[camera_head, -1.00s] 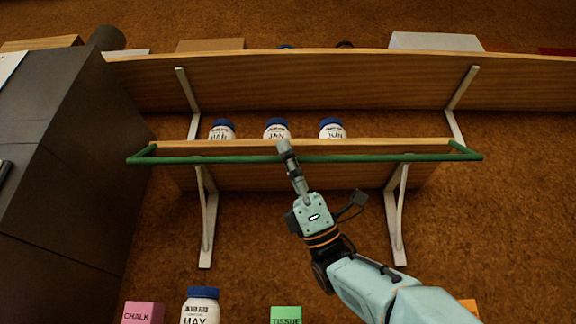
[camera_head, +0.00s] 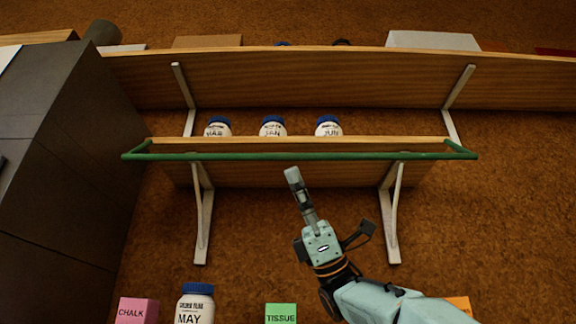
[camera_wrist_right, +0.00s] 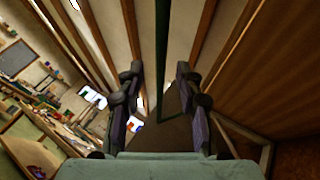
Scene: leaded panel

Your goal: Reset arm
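My right gripper (camera_head: 292,176) points up in front of the lower shelf, a little below its green rail (camera_head: 300,156) in the head view. It looks apart from the rail. In the right wrist view my right gripper (camera_wrist_right: 158,76) has its two fingers spread with nothing held between them. The green rail (camera_wrist_right: 162,50) shows beyond the fingertips as an upright bar. My left gripper is in neither view.
White jars with blue lids, MAR (camera_head: 218,127), JAN (camera_head: 273,127) and JUN (camera_head: 328,127), stand on the lower shelf (camera_head: 400,142). Below are a CHALK box (camera_head: 137,311), MAY jar (camera_head: 195,304) and TISSUE box (camera_head: 281,314). A dark cabinet (camera_head: 60,170) is left.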

